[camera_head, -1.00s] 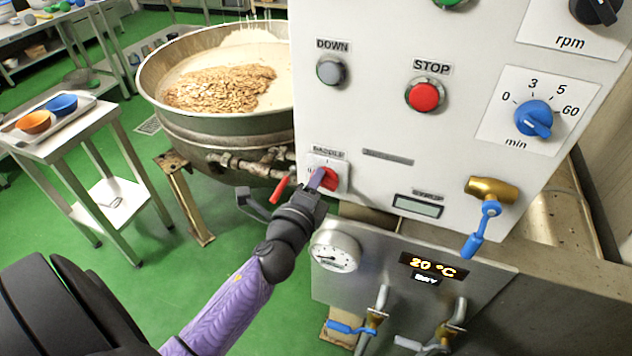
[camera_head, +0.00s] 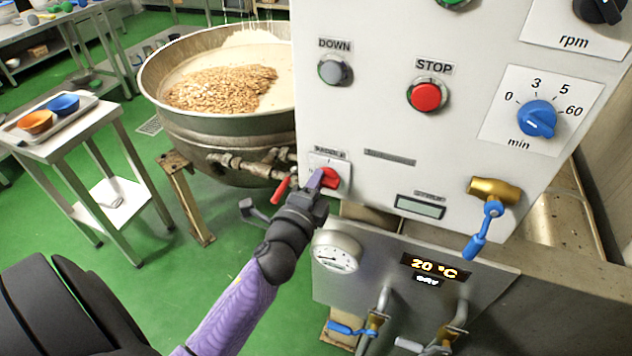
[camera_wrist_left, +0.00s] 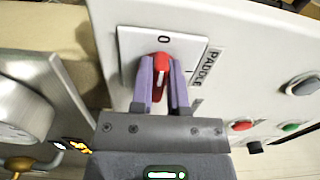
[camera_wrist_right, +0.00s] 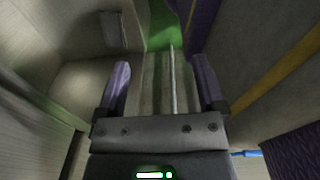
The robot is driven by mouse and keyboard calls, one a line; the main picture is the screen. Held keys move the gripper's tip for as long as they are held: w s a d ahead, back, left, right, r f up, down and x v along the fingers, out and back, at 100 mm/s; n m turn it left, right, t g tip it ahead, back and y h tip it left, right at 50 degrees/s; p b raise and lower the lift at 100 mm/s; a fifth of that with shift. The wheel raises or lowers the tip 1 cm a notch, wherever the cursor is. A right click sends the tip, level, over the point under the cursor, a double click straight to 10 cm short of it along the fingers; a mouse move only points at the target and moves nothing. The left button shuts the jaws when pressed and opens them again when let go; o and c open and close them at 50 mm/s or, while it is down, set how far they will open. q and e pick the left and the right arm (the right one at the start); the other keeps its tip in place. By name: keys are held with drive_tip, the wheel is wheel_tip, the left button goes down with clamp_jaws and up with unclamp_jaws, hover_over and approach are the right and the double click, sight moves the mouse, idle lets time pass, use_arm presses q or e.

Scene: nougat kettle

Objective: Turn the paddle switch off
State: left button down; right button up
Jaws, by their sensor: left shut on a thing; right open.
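The paddle switch is a red rotary knob (camera_head: 329,178) on a white plate at the lower left of the white control panel (camera_head: 385,120). In the left wrist view the red knob (camera_wrist_left: 161,63) stands between my two purple fingertips, with a white mark on it and a "0" on the plate above; the "PADDLE" label (camera_wrist_left: 207,67) is to its right. My left gripper (camera_head: 318,181) is shut on the knob. My right gripper (camera_wrist_right: 165,85) shows only in its own wrist view, open and empty.
A kettle (camera_head: 215,125) with pale mass and nuts stands behind the panel. A red-handled valve (camera_head: 281,189) and a gauge (camera_head: 336,252) are close to my left gripper. A red stop button (camera_head: 426,96) and blue timer knob (camera_head: 537,118) sit higher on the panel.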

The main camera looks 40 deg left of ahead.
use_arm(q)
drive_tip(key=shift+f, duration=0.1)
drive_tip(key=c, duration=0.6)
unclamp_jaws()
drive_tip(key=shift+s, duration=0.1)
drive_tip(key=v, duration=0.9)
drive_tip(key=shift+s+d+b, duration=0.15)
drive_tip(key=shift+s+b, duration=0.15)
drive_tip(key=shift+s, duration=0.05)
